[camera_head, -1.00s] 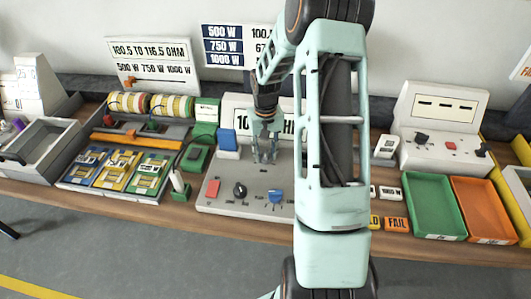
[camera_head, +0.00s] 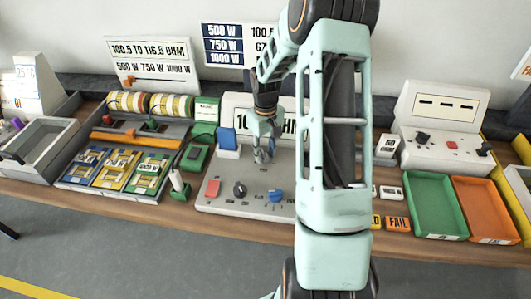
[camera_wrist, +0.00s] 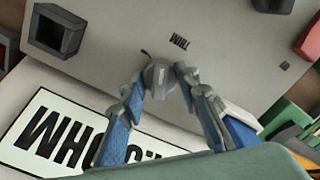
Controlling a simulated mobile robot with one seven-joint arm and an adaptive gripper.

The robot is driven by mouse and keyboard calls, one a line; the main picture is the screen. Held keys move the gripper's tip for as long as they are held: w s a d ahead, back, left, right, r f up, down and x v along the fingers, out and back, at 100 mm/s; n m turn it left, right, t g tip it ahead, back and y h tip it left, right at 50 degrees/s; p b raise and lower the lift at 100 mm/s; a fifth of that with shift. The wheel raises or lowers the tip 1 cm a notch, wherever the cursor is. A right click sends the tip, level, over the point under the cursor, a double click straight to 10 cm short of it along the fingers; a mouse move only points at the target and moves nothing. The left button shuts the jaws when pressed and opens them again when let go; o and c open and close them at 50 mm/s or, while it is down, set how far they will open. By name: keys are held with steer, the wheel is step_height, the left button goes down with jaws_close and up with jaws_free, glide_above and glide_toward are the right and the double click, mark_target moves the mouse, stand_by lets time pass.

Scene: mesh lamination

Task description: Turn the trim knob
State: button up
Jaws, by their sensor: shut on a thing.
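The trim knob (camera_wrist: 158,75) is a small grey round knob with a pale mark on top. It stands on the light grey console, beside a small printed label (camera_wrist: 179,42) in the wrist view. My gripper (camera_wrist: 164,78) has its two blue-grey fingers shut on the knob, one on each side. In the head view my gripper (camera_head: 264,156) reaches down to the back part of the console (camera_head: 225,205), and its fingers hide the knob there.
A red button (camera_head: 212,187), a black knob (camera_head: 239,189) and a blue knob (camera_head: 275,195) line the console's front. A display panel (camera_head: 232,108) stands behind my gripper. Coil racks are at left; green (camera_head: 433,236) and orange trays are at right.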

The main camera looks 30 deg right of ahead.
mark_target(266, 152)
steer(key=shift+n, duration=1.6)
steer(key=o, duration=1.2)
steer(key=shift+c, duration=0.2)
step_height(266, 152, up, 12)
